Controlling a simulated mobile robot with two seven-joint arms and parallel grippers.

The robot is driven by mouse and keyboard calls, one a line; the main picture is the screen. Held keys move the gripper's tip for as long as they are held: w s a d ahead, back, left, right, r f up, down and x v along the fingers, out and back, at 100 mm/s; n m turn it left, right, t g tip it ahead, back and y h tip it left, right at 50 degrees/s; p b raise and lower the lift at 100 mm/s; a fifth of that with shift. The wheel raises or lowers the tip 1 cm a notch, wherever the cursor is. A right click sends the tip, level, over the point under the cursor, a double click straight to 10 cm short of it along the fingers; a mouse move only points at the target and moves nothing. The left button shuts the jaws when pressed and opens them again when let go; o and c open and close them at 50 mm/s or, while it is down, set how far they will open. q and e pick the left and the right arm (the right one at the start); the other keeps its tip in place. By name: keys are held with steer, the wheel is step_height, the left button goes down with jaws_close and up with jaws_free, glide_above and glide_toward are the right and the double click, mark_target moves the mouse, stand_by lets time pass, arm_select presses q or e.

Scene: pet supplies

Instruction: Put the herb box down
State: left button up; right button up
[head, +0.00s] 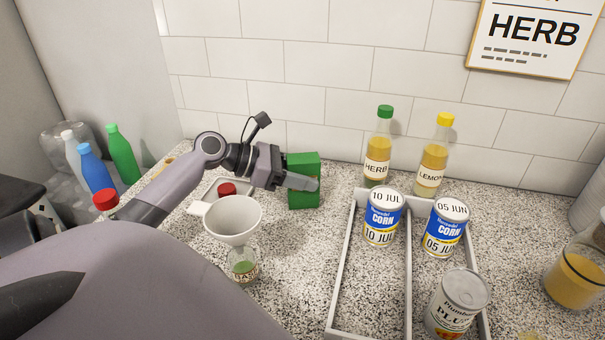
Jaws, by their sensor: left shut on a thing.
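The herb box is a green box (305,164) standing upright at the back of the speckled counter, near the tiled wall. My left gripper (296,182) reaches in from the left and is shut on the green box. Its fingers cover part of the box's front. The box's base appears at or close to the counter; I cannot tell if it touches. My right gripper is not in view.
A white funnel (233,220) sits on a jar left of centre. A divided tray (408,270) holds several cans at right. Bottles labelled HERB (378,155) and LEMON (433,160) stand behind it. Coloured bottles (95,170) stand at left. Counter between funnel and tray is clear.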

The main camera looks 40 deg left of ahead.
mark_target(290, 169)
arm_select(q)
steer(key=o, duration=1.2)
steer(key=shift+r, duration=0.1)
steer(key=shift+s+a+r+p, duration=0.2)
steer(key=shift+p, duration=0.1)
steer(key=shift+p+v, duration=1)
steer(key=shift+v, duration=0.15)
steer(key=v, duration=0.9)
